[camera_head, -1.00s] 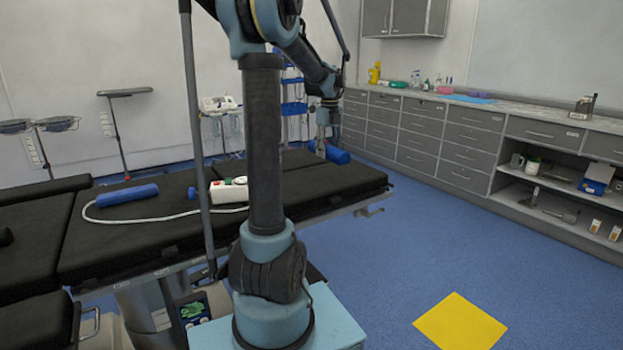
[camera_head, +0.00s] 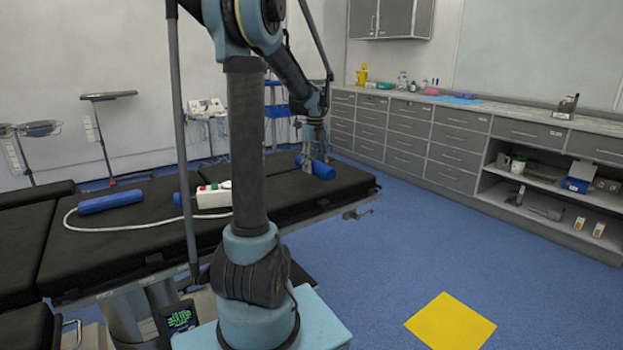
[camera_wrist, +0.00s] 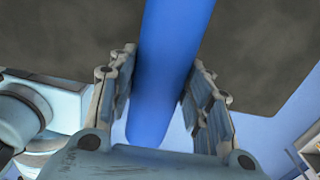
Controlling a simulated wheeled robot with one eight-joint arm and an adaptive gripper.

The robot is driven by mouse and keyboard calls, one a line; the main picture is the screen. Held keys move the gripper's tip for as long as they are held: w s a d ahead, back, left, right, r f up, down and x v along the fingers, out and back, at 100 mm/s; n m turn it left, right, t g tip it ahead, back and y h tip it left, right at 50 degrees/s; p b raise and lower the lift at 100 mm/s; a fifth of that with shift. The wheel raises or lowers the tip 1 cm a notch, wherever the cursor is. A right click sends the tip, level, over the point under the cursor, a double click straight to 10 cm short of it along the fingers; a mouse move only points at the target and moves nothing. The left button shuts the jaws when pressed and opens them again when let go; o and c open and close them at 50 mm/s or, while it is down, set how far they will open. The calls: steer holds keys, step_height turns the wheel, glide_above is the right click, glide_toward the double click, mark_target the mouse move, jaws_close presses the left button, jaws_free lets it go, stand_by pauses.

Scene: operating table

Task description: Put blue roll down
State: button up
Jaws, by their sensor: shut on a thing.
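My gripper (camera_head: 306,164) is shut on a blue roll (camera_head: 322,170) above the far right end of the black operating table (camera_head: 335,193). In the wrist view, my gripper's fingers (camera_wrist: 160,95) lie on both sides of the blue roll (camera_wrist: 172,50), which runs lengthwise between them. The black table top shows behind it. I cannot tell whether the roll touches the table. A second blue roll (camera_head: 110,202) lies on the left part of the table.
A white and red device (camera_head: 213,196) with a pale cable lies mid-table, partly behind my arm. Grey drawers (camera_head: 405,143) and an open shelf stand along the right wall. A yellow square (camera_head: 450,321) lies on the clear blue floor.

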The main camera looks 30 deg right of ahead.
mark_target(314, 184)
steer(key=shift+f, duration=2.35)
steer(key=shift+f, duration=0.1)
steer(key=o, duration=1.2)
steer(key=shift+c, duration=0.2)
